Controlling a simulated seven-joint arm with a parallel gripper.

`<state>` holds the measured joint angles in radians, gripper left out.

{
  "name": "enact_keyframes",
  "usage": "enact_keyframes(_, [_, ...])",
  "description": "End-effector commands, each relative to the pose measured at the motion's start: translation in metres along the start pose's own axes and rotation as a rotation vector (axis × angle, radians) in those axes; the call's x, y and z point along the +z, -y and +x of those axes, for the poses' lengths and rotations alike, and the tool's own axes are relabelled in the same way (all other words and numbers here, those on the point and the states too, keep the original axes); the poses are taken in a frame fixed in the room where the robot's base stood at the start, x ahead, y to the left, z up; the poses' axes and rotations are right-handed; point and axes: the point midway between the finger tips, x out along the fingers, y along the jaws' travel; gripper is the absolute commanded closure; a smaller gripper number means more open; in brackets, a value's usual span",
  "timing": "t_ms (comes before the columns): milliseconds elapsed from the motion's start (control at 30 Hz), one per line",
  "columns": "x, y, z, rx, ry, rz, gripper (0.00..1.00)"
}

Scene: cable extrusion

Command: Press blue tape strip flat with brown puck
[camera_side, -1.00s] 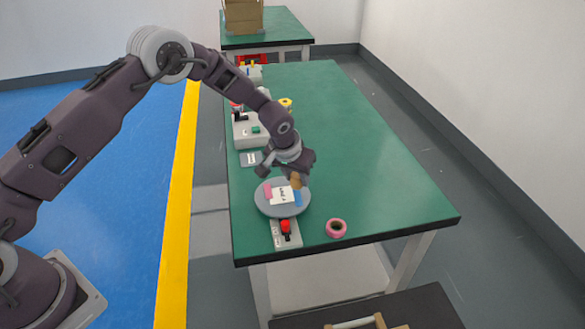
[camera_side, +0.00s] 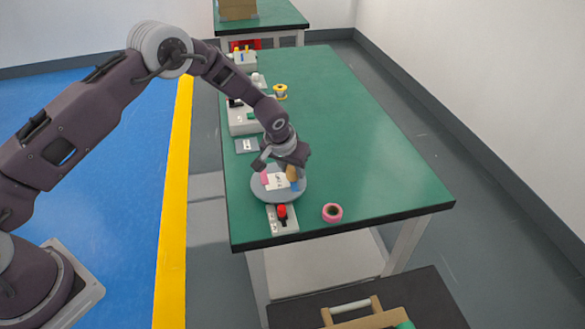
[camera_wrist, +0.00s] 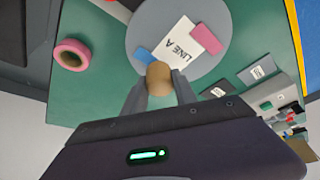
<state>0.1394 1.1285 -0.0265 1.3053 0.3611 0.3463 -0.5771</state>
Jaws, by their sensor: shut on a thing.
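The brown puck (camera_side: 292,173) is held between the two fingers of my gripper (camera_wrist: 160,88); the puck also shows in the wrist view (camera_wrist: 160,78). The blue tape strip (camera_wrist: 145,55) lies at the edge of the white "LINE A" label (camera_wrist: 182,40) on the round grey disc (camera_wrist: 147,25). In the wrist view the puck overlaps the strip's near end; I cannot tell whether they touch. In the side view the blue strip (camera_side: 296,186) shows just below the puck. A pink strip (camera_wrist: 208,38) lies on the label's other end.
A pink tape roll (camera_side: 332,213) lies on the green table (camera_side: 370,150) right of the disc. A red-button box (camera_side: 282,218) sits in front of it. Grey boxes line the left edge, with a yellow spool (camera_side: 280,91) behind. The table's right side is clear.

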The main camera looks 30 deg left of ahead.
Motion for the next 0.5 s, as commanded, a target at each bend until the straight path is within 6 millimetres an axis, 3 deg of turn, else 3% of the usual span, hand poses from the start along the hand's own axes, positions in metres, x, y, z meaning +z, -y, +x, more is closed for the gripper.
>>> enact_keyframes(500, [0.0019, -0.0001, 0.0054, 0.0, -0.001, 0.0, 0.99])
